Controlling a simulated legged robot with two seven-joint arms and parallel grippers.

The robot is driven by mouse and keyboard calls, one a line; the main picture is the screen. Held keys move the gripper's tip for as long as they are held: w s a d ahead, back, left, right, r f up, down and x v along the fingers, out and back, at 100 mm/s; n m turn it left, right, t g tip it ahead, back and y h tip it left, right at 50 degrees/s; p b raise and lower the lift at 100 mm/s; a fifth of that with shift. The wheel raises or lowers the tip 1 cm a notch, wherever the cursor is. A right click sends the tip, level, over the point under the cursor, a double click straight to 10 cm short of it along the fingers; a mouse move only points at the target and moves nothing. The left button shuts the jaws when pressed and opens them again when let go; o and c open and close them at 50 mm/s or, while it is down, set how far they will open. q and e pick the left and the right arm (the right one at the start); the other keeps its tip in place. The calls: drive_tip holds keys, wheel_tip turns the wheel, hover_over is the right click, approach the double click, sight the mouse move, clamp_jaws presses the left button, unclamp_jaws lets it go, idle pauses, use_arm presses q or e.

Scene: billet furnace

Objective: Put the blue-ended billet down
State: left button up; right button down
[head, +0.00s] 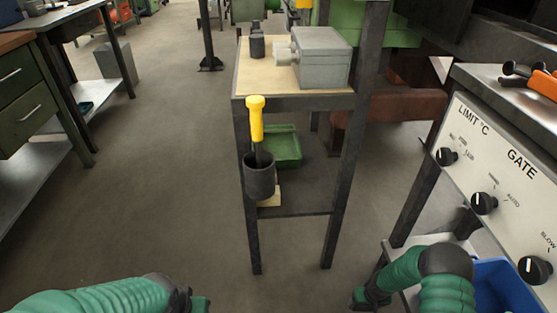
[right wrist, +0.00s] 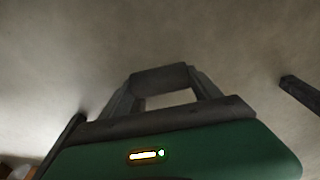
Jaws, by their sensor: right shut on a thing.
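My right gripper (head: 359,297) is low at the right of the head view, near the front of the control stand. In the right wrist view its fingers (right wrist: 160,78) come together around a small dark piece, with bare floor behind. This piece fits the billet, but no blue end shows and its outline is hard to part from the fingertips. My left arm comes in at the bottom left, and its gripper (head: 201,303) is cut by the frame edge, so its jaws do not show.
A blue bin (head: 500,280) stands at the bottom right, below a control panel (head: 500,165) with knobs. A steel stand (head: 300,103) ahead bears a grey box (head: 322,60). A yellow-handled tool (head: 256,118) stands in a dark cup (head: 260,178). Floor (head: 160,180) at left is clear.

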drive_tip(key=s+a+r, duration=0.2)
drive_tip(key=a+r, duration=0.1)
drive_tip(key=r, duration=0.9)
drive_tip(key=s+a+r, duration=0.1)
drive_tip(key=a+r, duration=0.3)
drive_tip(key=r, duration=0.9)
drive_tip(key=s+a+r, duration=0.2)
drive_tip(key=a+r, duration=0.1)
drive_tip(key=r, duration=0.9)
wheel_tip(320, 180, up, 34)
drive_tip(key=s+p, duration=0.2)
drive_tip(key=p, duration=4.1)
drive_tip(key=shift+a+r+n, duration=0.2)
drive_tip(key=shift+r+n, duration=0.05)
drive_tip(key=shift+n, duration=0.05)
drive_tip(key=shift+f, duration=0.1)
